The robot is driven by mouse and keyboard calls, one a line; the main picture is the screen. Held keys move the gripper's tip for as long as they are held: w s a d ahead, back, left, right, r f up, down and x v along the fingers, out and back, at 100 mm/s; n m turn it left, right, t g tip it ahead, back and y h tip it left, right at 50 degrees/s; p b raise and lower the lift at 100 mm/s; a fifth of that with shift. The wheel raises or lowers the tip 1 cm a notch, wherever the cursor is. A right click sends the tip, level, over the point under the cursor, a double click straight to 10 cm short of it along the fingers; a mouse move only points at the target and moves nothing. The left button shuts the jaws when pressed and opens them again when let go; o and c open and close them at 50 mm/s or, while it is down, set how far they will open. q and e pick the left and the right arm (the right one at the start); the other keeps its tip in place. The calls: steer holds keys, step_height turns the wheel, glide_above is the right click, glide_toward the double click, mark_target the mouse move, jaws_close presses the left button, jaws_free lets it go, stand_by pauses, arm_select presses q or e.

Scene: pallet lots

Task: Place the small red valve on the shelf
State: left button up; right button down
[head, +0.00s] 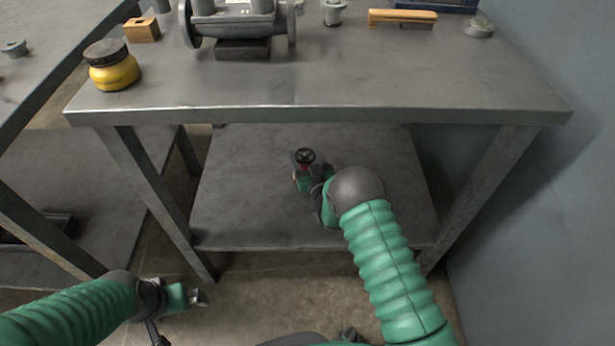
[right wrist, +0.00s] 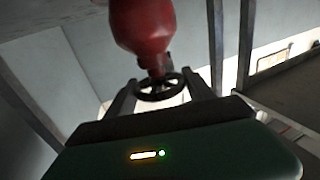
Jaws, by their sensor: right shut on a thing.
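The small red valve (head: 297,176) is over the lower shelf (head: 250,215) of the metal table, with its dark handwheel facing up. In the right wrist view the red valve body (right wrist: 143,27) and round handwheel show between the fingers. My right gripper (head: 310,180) reaches under the tabletop and is shut on the valve. Whether the valve's base touches the shelf cannot be told. My left gripper (head: 200,298) hangs low at the left in front of the table, away from the valve; its jaw opening is unclear.
The tabletop (head: 330,85) above holds a yellow jar (head: 112,68), a large grey flanged valve (head: 238,22), a wooden block (head: 142,30) and a yellow-handled brush (head: 402,18). Table legs stand on both sides of the shelf. The shelf around the valve is bare. A wall is at right.

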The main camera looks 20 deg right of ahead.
steer(key=shift+w+d, duration=0.1)
steer(key=shift+w, duration=0.5)
steer(key=shift+w+f+b, duration=0.1)
steer(key=shift+f+b, duration=0.05)
steer(key=shift+b, duration=0.2)
step_height(320, 180, down, 3)
steer(key=b, duration=0.2)
steer(key=shift+f+b, duration=0.15)
steer(key=shift+b, duration=0.15)
steer(key=shift+r, duration=0.2)
steer(key=shift+c, duration=1.8)
jaws_free()
steer(key=shift+f, duration=0.15)
